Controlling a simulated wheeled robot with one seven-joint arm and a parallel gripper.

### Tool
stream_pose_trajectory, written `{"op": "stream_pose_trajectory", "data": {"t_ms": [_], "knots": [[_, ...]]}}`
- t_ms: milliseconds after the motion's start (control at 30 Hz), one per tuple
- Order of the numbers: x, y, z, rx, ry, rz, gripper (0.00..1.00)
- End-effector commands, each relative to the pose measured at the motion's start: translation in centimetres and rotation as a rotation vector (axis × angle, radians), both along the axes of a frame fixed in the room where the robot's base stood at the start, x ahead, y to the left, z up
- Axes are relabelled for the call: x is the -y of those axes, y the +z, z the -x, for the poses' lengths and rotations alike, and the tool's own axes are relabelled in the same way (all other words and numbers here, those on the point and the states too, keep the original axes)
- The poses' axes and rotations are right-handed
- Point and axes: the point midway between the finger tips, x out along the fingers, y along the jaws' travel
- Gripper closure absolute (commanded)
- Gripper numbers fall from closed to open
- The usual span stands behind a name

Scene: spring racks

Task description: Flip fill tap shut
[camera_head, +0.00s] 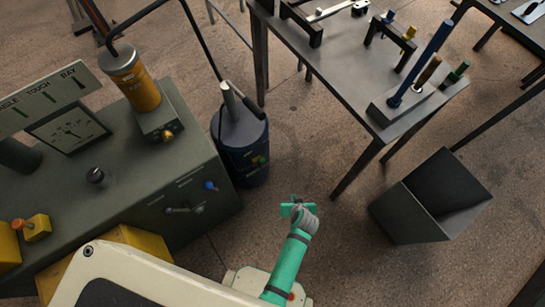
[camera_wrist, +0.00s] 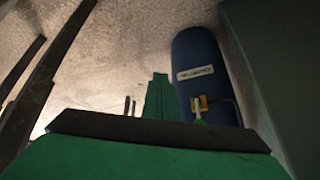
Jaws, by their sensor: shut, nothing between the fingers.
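I cannot tell for certain which fitting is the fill tap. A small yellow tap with a green part (camera_head: 258,160) sits on the side of the dark blue drum (camera_head: 240,140). In the wrist view the same drum (camera_wrist: 191,58) shows a yellow fitting (camera_wrist: 199,103) with a pale lever pointing down from it. A blue-ended lever (camera_head: 211,186) and a grey lever (camera_head: 178,210) are on the green cabinet's side. My green gripper (camera_head: 297,207) is shut and empty, in the air below and right of the drum. Its green finger (camera_wrist: 158,97) appears left of the yellow fitting, apart from it.
The green cabinet (camera_head: 130,190) stands left, bearing an amber cylinder (camera_head: 137,82) with a brass valve (camera_head: 168,135). A dark table (camera_head: 340,60) with racks is at upper right. An open grey bin (camera_head: 430,205) stands right.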

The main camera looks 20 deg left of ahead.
Motion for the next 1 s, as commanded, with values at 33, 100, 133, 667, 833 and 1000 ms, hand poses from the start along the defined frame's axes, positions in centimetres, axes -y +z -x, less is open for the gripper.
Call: {"op": "stream_pose_trajectory", "data": {"t_ms": [33,100,133,667,833,1000], "knots": [[-0.3,-0.2,-2.0,-0.024,0.033,-0.014,1.0],[-0.9,-0.4,-4.0,-0.065,0.089,-0.036,1.0],[-1.2,-0.3,-4.8,-0.081,0.113,-0.047,1.0],[-4.3,7.9,-16.1,-0.259,0.554,-0.254,1.0],[-4.6,9.5,-17.0,-0.272,0.613,-0.281,1.0],[-5.5,8.8,-17.0,-0.276,0.625,-0.287,1.0]]}}
